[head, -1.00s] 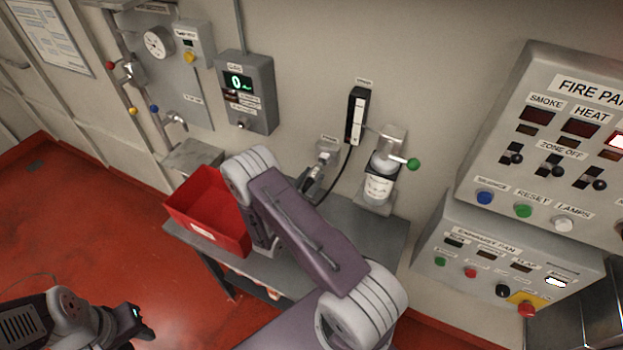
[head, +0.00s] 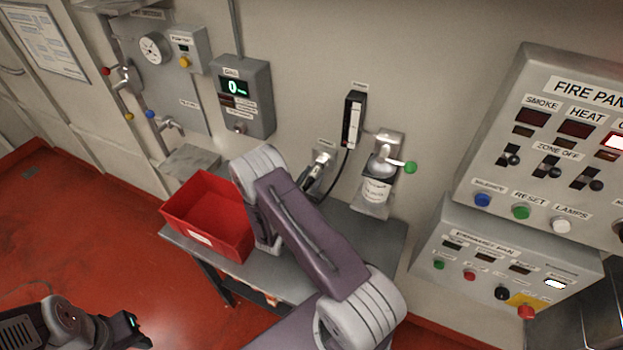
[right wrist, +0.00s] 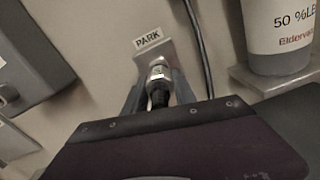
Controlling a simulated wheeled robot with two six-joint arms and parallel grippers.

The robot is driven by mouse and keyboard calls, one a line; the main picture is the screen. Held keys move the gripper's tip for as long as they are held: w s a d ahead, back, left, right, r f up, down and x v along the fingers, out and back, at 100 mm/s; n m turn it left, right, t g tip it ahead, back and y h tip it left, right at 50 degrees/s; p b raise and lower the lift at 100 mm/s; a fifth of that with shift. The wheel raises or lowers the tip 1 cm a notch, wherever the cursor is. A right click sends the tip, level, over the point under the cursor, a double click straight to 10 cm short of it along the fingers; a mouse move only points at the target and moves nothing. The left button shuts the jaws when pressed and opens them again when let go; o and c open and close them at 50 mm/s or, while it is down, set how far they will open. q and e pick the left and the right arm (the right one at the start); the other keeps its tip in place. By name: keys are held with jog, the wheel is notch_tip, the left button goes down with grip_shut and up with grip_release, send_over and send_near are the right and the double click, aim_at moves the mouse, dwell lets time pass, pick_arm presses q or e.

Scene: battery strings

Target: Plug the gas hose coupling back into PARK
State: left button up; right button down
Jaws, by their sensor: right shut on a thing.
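The PARK holder (right wrist: 152,57) is a small grey bracket on the wall under a PARK label, and it also shows in the head view (head: 324,156). The gas hose coupling (right wrist: 160,97), with a black body and a silver end, points into the holder. Its end touches or sits in the holder; I cannot tell if it is fully seated. My right gripper (right wrist: 158,95) is shut on the coupling, one finger on each side. In the head view my arm partly hides it. The black hose (head: 341,170) hangs from the flow meter. My left gripper (head: 138,328) is at lower left, away from the wall.
A red bin (head: 207,218) stands on the grey bench (head: 350,240), left of my right arm. A bottle (head: 376,190) with a green-knobbed lever sits in a wall bracket right of the holder. The gas display box (head: 245,98) and fire panel (head: 560,130) flank the area.

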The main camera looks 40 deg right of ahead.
aim_at(305, 189)
jog(key=shift+w+d, duration=0.2)
jog(key=shift+d, duration=0.15)
jog(key=c, duration=0.9)
grip_release()
jog(key=shift+s+a+f, duration=0.1)
jog(key=shift+a, duration=0.15)
jog(key=b+v, duration=0.3)
jog(key=v, duration=0.5)
jog(key=shift+s+a, duration=0.2)
jog(key=shift+a, duration=0.1)
jog(key=shift+d, duration=0.1)
